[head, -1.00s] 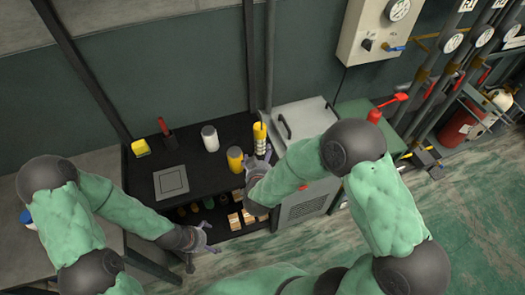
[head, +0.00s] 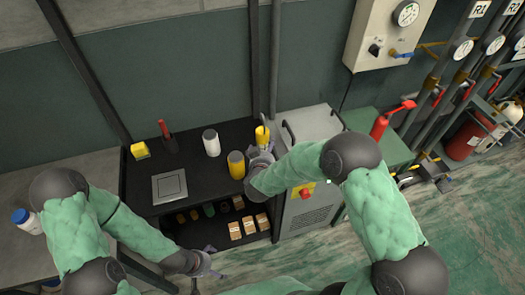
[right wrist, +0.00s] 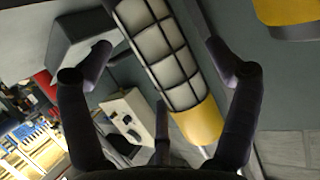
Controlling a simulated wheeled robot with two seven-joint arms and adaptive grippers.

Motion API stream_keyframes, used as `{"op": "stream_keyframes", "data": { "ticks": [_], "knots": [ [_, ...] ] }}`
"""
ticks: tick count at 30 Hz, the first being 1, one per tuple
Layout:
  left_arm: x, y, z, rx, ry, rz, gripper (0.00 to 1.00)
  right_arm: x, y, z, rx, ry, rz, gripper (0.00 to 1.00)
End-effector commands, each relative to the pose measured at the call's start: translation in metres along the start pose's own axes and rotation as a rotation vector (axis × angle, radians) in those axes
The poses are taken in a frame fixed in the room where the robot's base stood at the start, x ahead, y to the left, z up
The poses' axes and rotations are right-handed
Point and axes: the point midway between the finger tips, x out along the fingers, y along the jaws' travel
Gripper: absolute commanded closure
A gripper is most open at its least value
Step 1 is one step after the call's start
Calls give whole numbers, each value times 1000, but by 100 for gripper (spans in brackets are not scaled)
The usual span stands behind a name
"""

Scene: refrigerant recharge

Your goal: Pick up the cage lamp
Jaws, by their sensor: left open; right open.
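The cage lamp (head: 262,134) stands at the back right of the black bench; its yellow top shows in the head view, and my right gripper hides its lower part. In the right wrist view, the lamp (right wrist: 168,62) has a pale tube behind a dark wire cage and a yellow end. My right gripper (head: 261,154) is open, with its fingers on either side of the lamp in the right wrist view (right wrist: 157,60). I cannot tell whether they touch it. My left gripper (head: 204,264) is open and empty, low in front of the bench.
A yellow canister (head: 236,165) stands just left of my right gripper, with a white canister (head: 211,143) behind it. A flat grey plate (head: 169,186) lies on the bench (head: 200,181). A grey machine (head: 312,125) stands to the right. Small boxes (head: 235,230) sit on the lower shelf.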

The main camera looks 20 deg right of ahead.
Motion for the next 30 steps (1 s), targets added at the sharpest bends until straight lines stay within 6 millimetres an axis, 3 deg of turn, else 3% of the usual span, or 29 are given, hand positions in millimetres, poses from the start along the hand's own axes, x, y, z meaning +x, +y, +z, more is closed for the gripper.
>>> {"op": "stream_keyframes", "data": {
  "ticks": [5,13,21,30],
  "knots": [
    [6,-2,0,0,0,0,0,18,1,2,2,-1,1,11],
    [6,-2,0,0,0,0,0,20,0,0,1,-1,-1,11],
    [6,-2,0,0,0,0,0,20,0,1,1,-1,-1,85],
    [5,-2,0,0,0,0,0,20,0,-1,1,1,-1,86]
  ]
}}
